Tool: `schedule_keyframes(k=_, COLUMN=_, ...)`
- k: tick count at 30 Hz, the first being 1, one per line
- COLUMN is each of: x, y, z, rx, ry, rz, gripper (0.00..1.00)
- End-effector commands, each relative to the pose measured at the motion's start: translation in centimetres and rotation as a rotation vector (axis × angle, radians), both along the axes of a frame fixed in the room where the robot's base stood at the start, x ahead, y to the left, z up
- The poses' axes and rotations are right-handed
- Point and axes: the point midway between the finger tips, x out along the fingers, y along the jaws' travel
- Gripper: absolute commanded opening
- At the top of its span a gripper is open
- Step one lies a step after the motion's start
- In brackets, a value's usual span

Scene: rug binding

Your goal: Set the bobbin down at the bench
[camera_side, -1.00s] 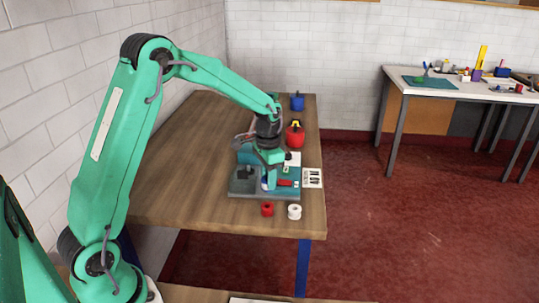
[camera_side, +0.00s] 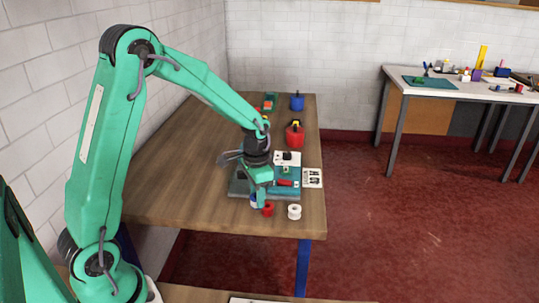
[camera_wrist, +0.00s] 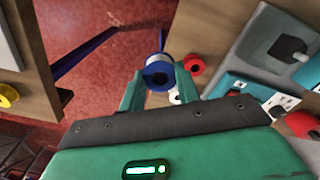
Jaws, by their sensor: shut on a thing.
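My gripper (camera_side: 262,196) hangs low at the front edge of the teal and grey board. In the wrist view its two green fingers (camera_wrist: 160,86) are shut on a blue-ended bobbin (camera_wrist: 157,73). In the side view, the bobbin (camera_side: 254,201) shows only partly beside the fingers, just left of a red spool (camera_side: 268,209). I cannot tell whether it touches the bench (camera_side: 180,205). The red spool (camera_wrist: 194,64) is to the right of the held bobbin in the wrist view.
A white spool (camera_side: 294,212) stands right of the red one, near the bench's front edge. The board (camera_side: 240,187) and a white card (camera_side: 312,178) lie behind. A red pot (camera_side: 295,134) and a blue pot (camera_side: 297,103) stand farther back. The bench's front left is clear.

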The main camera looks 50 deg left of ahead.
Motion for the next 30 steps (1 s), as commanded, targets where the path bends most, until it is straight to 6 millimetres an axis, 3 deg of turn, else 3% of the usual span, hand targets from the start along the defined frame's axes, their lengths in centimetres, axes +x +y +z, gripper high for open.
schedule_keyframes(k=16, x=1.5, y=8.4, z=-5.1, rx=-0.001, ry=0.001, rz=0.004, gripper=0.10)
schedule_keyframes(k=21, x=1.8, y=9.5, z=-5.8, rx=0.000, ry=0.000, rz=0.001, gripper=0.10)
schedule_keyframes(k=30, x=1.8, y=9.6, z=-6.3, rx=-0.001, ry=0.001, rz=0.000, gripper=0.10)
